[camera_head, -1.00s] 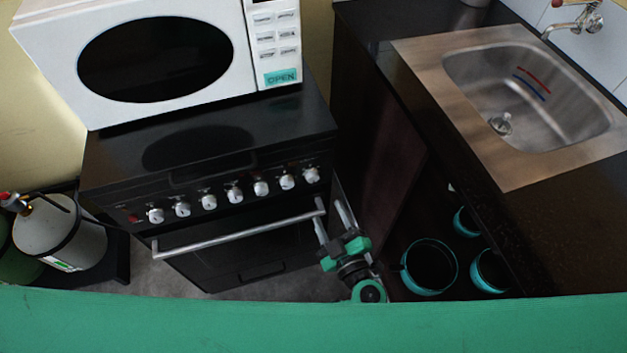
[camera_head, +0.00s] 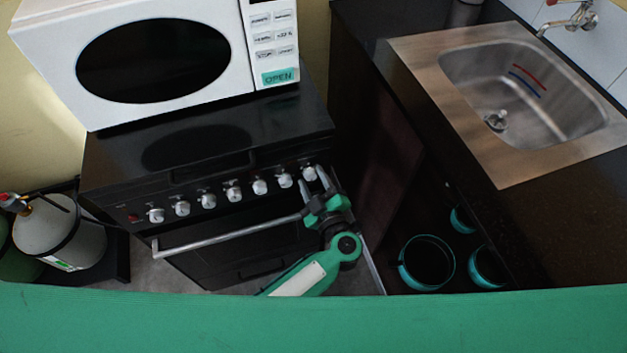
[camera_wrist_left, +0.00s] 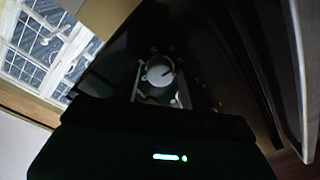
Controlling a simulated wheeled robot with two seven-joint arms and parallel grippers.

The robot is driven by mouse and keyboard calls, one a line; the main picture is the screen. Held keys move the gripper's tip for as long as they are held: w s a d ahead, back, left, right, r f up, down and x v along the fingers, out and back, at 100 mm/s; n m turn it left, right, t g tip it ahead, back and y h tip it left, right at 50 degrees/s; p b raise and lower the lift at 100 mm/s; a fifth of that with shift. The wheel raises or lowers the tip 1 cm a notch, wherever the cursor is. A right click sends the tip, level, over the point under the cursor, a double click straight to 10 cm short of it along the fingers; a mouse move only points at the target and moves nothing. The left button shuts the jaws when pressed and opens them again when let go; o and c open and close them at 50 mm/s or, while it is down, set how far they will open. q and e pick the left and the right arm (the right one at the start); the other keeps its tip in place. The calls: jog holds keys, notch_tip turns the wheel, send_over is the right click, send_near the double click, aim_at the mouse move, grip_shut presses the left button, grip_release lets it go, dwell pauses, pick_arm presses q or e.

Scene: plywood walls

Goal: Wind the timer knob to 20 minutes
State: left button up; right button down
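A row of white knobs runs along the front panel of the black oven. The rightmost knob (camera_head: 309,173) is at the tips of my left gripper (camera_head: 314,181); its label is too small to read, so I cannot confirm it is the timer. In the left wrist view a round white knob (camera_wrist_left: 160,70) with a dark pointer line sits ahead, between the two fingers of my left gripper (camera_wrist_left: 159,86). The fingers stand apart, with a gap seemingly on each side of the knob. I cannot tell whether they touch it. My right gripper is not in view.
The oven's bar handle (camera_head: 228,236) runs below the knobs, close to my left gripper. A white microwave (camera_head: 160,60) stands on the stove top. To the right are a dark counter with a steel sink (camera_head: 530,95) and pots (camera_head: 427,262) below. A gas cylinder (camera_head: 60,232) stands left.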

pick_arm(q)
jog(key=c, duration=0.7)
dwell(0.6)
jog(key=o, duration=0.9)
jog(key=shift+o, duration=0.2)
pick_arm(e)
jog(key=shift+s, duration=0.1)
pick_arm(q)
jog(key=b+v, duration=0.1)
jog(key=v, duration=1.3)
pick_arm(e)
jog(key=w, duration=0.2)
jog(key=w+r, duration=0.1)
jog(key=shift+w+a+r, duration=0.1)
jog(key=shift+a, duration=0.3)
